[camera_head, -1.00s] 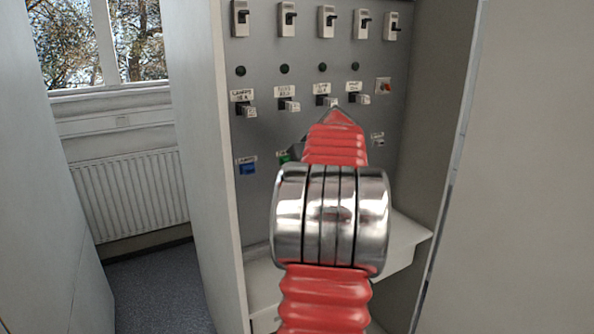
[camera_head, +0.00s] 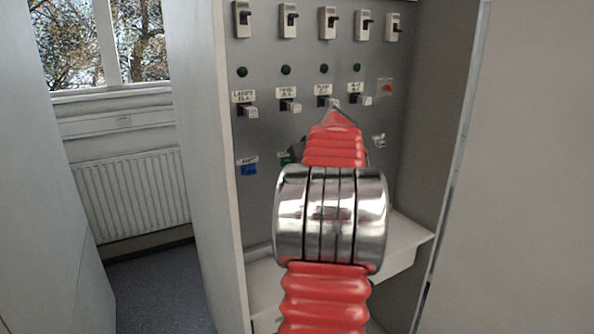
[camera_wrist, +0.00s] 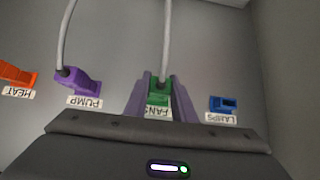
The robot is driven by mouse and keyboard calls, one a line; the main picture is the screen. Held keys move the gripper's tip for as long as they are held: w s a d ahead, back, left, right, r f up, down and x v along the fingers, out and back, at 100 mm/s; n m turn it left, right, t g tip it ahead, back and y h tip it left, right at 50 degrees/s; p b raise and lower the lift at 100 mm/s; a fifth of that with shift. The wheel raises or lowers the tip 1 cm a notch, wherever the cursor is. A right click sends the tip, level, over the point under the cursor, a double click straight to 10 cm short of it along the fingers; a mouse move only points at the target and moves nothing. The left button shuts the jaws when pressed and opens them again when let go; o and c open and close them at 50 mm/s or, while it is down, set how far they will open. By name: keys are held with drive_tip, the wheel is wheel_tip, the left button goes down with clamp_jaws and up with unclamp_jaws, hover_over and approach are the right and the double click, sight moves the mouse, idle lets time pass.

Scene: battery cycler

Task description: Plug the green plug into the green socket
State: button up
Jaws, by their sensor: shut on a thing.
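The green plug (camera_wrist: 160,90) shows in the wrist view with a grey cable rising from it. My gripper (camera_wrist: 159,94) has its two purplish fingers closed on either side of the plug. The plug is in front of the "FANS" label on the grey panel. The green socket (camera_head: 284,159) shows as a small green patch in the head view, mostly hidden behind my red arm. In the wrist view I cannot tell the socket from the plug, nor whether the plug sits in it.
A purple plug (camera_wrist: 78,80) with its own cable is beside the gripper at "PUMP". An orange socket (camera_wrist: 18,75) is at far left, and a blue socket (camera_wrist: 223,103) is on the right. The blue one also shows in the head view (camera_head: 249,169). A white shelf (camera_head: 405,250) juts out below.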

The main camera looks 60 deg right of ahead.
drive_tip(key=shift+w+d, duration=0.1)
drive_tip(key=shift+w, duration=0.05)
drive_tip(key=o, duration=0.9)
drive_tip(key=shift+r, duration=0.1)
drive_tip(key=v, duration=1.3)
drive_tip(key=shift+s+r, duration=0.1)
drive_tip(key=shift+s, duration=0.2)
drive_tip(key=shift+s, duration=0.1)
